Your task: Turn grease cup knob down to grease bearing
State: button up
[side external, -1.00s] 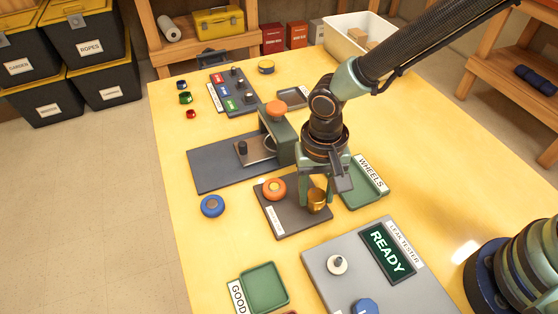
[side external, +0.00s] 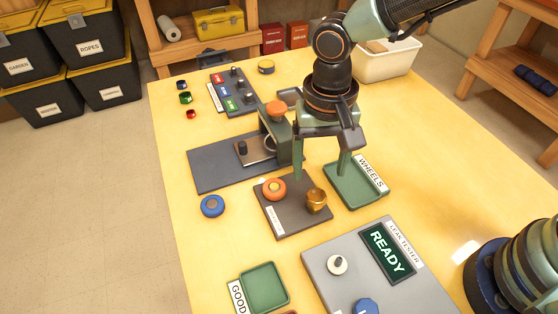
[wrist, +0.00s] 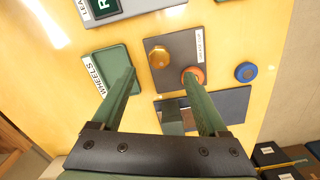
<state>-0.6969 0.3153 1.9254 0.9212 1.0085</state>
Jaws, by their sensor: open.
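A brass grease cup with a rounded knob (side external: 316,199) stands on a dark labelled plate (side external: 290,219), beside an orange wheel with a tan centre (side external: 274,188). In the wrist view the brass knob (wrist: 159,56) lies ahead, between the lines of my fingers, and the orange wheel (wrist: 198,72) is partly behind the right finger's tip. My gripper (side external: 321,177) is open wide and empty, above and behind the brass cup, fingers pointing down. It also shows in the wrist view (wrist: 161,73). Nothing touches the brass cup. I cannot tell how far its knob is turned.
The green WHEELS tray (side external: 356,197) is right of the plate, close under one finger. A grey press with an orange knob (side external: 275,109) stands behind. The leak tester (side external: 322,262), reading READY, is in front. A blue wheel (side external: 212,206) lies at left.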

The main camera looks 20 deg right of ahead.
notch_tip(320, 180, up, 4)
jog(key=shift+r, duration=0.1)
dwell(0.4)
jog(key=d+r+n+t, duration=0.1)
jog(key=d+r+t, duration=0.2)
jog(key=d, duration=0.9)
jog(key=s+d+r+n+t, duration=0.1)
jog(key=d+r, duration=0.5)
jog(key=d, duration=0.7)
jog(key=shift+s+n+t, duration=0.2)
jog(key=shift+n+t, duration=0.6)
jog(key=shift+t, duration=0.1)
